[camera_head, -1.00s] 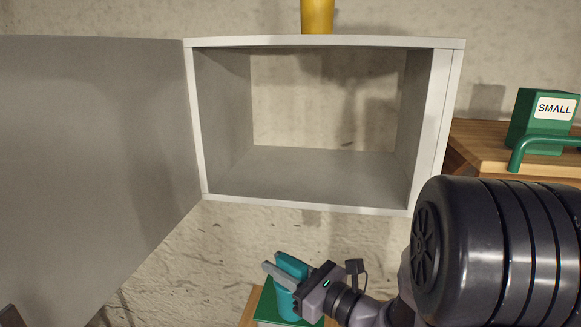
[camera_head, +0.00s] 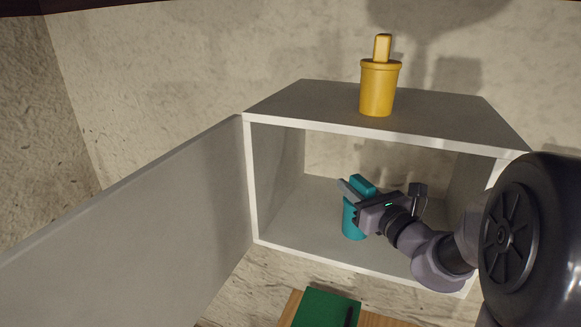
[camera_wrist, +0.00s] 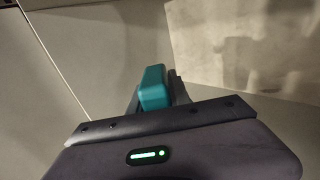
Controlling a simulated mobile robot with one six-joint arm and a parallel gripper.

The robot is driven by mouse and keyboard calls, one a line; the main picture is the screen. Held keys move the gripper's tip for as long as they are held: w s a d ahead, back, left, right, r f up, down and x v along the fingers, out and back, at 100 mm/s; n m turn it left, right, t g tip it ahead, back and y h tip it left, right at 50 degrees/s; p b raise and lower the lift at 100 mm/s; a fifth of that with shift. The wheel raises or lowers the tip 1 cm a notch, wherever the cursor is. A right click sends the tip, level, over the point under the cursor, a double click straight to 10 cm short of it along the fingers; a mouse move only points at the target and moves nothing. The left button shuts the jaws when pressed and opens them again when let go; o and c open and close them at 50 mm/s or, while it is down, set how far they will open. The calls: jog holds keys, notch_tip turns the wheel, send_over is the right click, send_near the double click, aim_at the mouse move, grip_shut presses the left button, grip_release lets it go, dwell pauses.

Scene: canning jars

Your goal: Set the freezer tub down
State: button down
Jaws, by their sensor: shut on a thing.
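The teal freezer tub (camera_head: 353,222) is upright inside the open grey cabinet (camera_head: 290,212), near its front opening. My gripper (camera_head: 357,192) is shut on its upper part, reaching in from the right. In the wrist view the tub's teal top (camera_wrist: 153,90) shows between my fingers. I cannot tell whether the tub's base touches the cabinet floor.
The cabinet door (camera_head: 140,225) stands open to the left. A yellow container with a block-like top (camera_head: 378,90) stands on the cabinet's roof. A green board (camera_head: 325,309) lies on a wooden surface below. The cabinet interior is otherwise clear where visible.

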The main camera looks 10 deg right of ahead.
jog(key=shift+w+d+p, duration=0.2)
jog(key=shift+w+p, duration=0.1)
jog(key=shift+w, duration=0.85)
notch_tip(320, 180, down, 4)
jog(key=c, duration=1.2)
grip_release()
jog(key=shift+w+d, duration=0.1)
jog(key=shift+r, duration=0.15)
